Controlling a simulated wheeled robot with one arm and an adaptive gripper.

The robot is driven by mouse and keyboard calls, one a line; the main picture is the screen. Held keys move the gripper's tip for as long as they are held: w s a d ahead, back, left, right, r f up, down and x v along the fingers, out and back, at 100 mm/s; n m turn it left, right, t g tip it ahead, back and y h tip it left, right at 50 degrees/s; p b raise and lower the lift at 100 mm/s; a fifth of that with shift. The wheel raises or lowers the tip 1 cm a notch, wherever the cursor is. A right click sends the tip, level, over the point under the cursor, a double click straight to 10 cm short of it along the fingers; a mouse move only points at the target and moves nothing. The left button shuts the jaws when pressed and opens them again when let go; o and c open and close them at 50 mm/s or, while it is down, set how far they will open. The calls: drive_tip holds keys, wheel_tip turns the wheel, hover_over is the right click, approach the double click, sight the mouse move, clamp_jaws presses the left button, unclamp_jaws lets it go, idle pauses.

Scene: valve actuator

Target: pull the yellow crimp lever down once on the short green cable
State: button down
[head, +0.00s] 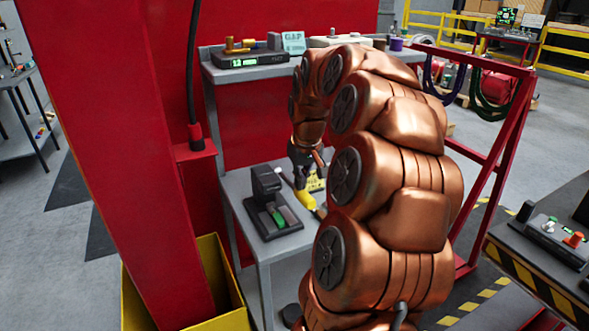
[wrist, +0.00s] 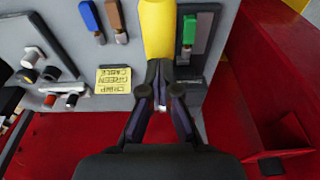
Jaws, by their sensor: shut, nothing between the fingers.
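The black crimp press (head: 266,182) stands on a small grey table. Its thick yellow lever (head: 305,199) shows beside it, partly covered by my arm. The short green cable (head: 279,217) lies on the press's dark base, and shows in the wrist view (wrist: 188,32) just right of the yellow lever (wrist: 158,28). My gripper (wrist: 161,104) is shut and empty, its fingertips at the lever's near end in the picture. I cannot tell whether they touch it. In the head view my gripper (head: 303,164) hangs above the table, partly hidden by my arm.
A blue cable (wrist: 90,17) and a brown cable (wrist: 117,17) lie left of the lever. A red post (head: 120,130) and a yellow bin (head: 222,275) stand left of the table.

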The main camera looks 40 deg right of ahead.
drive_tip(key=shift+f, duration=0.35)
drive_tip(key=shift+r, duration=0.2)
wheel_tip(320, 180, up, 13)
drive_tip(key=p, duration=0.3)
drive_tip(key=shift+p, duration=0.4)
idle(1.8)
idle(0.5)
